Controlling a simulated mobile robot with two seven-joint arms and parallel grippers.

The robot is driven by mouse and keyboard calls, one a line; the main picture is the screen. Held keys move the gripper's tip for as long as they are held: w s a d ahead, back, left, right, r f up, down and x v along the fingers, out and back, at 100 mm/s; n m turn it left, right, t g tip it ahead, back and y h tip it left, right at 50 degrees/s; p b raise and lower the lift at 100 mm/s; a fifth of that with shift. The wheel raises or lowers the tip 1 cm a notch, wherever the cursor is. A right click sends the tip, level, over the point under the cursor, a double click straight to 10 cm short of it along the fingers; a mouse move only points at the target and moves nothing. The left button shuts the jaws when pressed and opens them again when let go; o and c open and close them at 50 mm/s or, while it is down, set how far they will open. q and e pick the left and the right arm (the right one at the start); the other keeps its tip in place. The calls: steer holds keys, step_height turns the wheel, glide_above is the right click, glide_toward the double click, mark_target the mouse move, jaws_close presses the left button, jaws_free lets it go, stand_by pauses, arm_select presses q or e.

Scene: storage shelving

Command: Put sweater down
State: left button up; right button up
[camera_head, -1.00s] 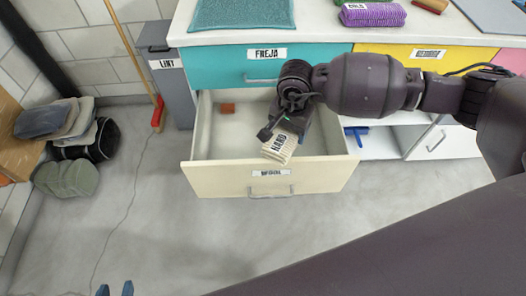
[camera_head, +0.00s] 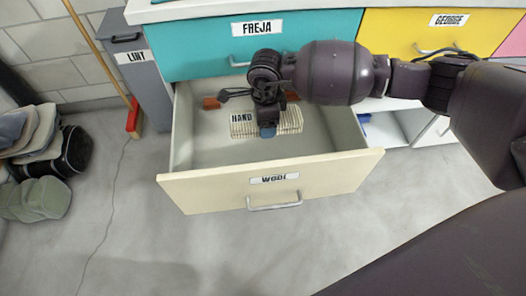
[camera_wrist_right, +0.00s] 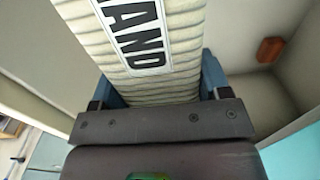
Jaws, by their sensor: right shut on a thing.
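In the right wrist view the sweater (camera_wrist_right: 185,45) fills the space between the blue fingertips of the gripper (camera_wrist_right: 150,90). I cannot tell whether the sweater touches the drawer floor. My left gripper is not in view.
A reddish-brown block (camera_head: 211,103) lies at the drawer's back left; it also shows in the right wrist view (camera_wrist_right: 270,50). The closed teal "FREJA" drawer (camera_head: 200,50) is above. The drawer's left and front floor is clear. A grey "LINY" bin (camera_head: 140,75) stands left.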

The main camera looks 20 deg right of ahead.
steer(key=b, duration=0.4)
glide_above(265, 158)
step_height(265, 158, down, 11)
steer(key=shift+f, duration=0.1)
steer(key=shift+w+f, duration=0.1)
steer(key=shift+f, duration=0.25)
step_height(265, 158, down, 4)
steer(key=shift+f+b, duration=0.1)
steer(key=shift+b, duration=0.6)
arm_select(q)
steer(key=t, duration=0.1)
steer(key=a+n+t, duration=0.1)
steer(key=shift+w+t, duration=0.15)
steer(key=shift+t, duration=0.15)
arm_select(e)
steer(key=shift+f, duration=0.15)
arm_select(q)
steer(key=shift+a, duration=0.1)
arm_select(e)
steer(key=o, duration=1.1)
